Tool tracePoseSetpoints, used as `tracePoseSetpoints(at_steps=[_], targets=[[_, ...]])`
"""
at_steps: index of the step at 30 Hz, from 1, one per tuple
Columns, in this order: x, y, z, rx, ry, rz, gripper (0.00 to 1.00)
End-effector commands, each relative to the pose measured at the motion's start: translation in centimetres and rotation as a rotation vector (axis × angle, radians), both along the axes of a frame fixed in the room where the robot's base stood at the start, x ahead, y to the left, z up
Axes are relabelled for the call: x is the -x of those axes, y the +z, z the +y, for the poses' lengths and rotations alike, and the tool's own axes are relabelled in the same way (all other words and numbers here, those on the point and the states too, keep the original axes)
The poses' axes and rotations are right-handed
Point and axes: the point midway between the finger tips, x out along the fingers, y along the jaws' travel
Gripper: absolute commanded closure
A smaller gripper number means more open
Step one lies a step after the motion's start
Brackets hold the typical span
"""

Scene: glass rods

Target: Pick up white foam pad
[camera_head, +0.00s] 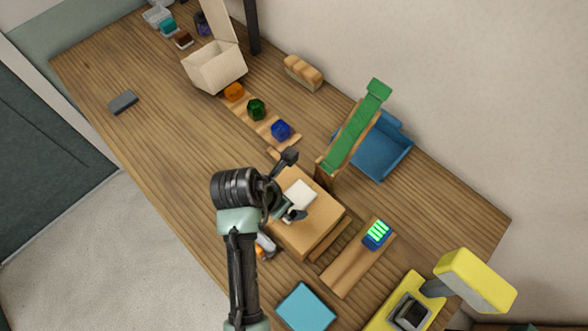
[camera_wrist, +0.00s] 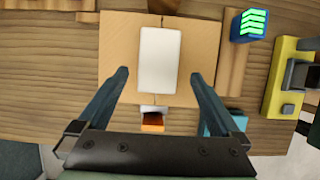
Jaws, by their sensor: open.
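The white foam pad (camera_head: 299,198) lies flat on a light brown box-like block (camera_head: 322,226) on the wooden table. In the wrist view the pad (camera_wrist: 160,60) is a white rectangle in the middle of the brown surface (camera_wrist: 118,57), ahead of and between my fingers. My gripper (camera_head: 291,184) is above the block, with its fingers spread. In the wrist view my gripper (camera_wrist: 159,74) is open, with one finger on each side of the pad and nothing between them held. Whether the fingertips are level with the pad is not clear.
A blue block with green stripes (camera_head: 376,234) sits on a wooden piece right of the box. A green ramp (camera_head: 357,130) and blue bin (camera_head: 385,150) stand behind. A yellow device (camera_head: 475,281) is at lower right. The table's left part is mostly clear.

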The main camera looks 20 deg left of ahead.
Motion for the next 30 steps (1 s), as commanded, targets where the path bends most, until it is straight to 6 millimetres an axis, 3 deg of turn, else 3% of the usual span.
tracePoseSetpoints(at_steps=[12, 30], targets=[[-2.0, -4.0, -0.5, 0.0, -0.002, 0.001, 0.0], [-2.0, -4.4, -0.6, -0.001, -0.001, 0.001, 0.0]])
